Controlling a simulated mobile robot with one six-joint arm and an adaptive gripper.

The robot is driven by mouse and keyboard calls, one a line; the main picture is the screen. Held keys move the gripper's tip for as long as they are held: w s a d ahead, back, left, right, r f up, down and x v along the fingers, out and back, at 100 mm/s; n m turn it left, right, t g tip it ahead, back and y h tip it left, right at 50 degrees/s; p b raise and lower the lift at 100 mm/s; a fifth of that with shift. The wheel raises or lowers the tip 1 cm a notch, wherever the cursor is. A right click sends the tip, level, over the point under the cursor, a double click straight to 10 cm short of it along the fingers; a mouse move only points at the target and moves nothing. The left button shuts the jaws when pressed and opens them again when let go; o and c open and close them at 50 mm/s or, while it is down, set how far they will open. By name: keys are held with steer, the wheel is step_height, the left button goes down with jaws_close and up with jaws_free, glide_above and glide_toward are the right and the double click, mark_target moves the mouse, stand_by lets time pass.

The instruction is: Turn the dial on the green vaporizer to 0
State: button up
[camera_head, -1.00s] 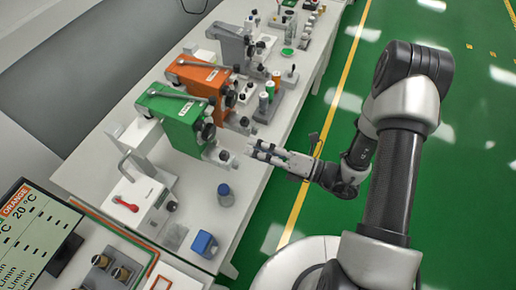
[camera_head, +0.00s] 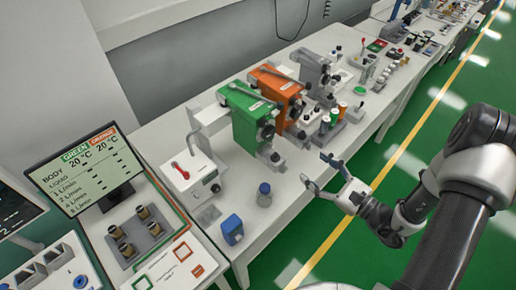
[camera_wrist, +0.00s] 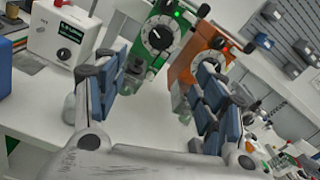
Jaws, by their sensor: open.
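The green vaporizer (camera_head: 243,113) stands on the white table, left of the orange vaporizer (camera_head: 279,92). Its dark dial (camera_head: 267,132) faces the table's front edge. In the wrist view the green vaporizer (camera_wrist: 176,22) shows ahead with its round black dial (camera_wrist: 158,34), which has white marks too small to read. My gripper (camera_head: 322,171) is open and empty, off the table's front edge, apart from the dial. In the wrist view the fingers of my gripper (camera_wrist: 162,90) are spread wide, with the dial seen between and beyond them.
A grey vaporizer (camera_head: 313,70) stands behind the orange one. A monitor (camera_head: 92,167) is at left. The green floor right of the table is clear.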

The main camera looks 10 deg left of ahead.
steer(key=n, duration=0.1)
glide_toward(271, 134)
steer(key=x, duration=0.8)
steer(key=shift+a, duration=0.15)
steer(key=c, duration=1.1)
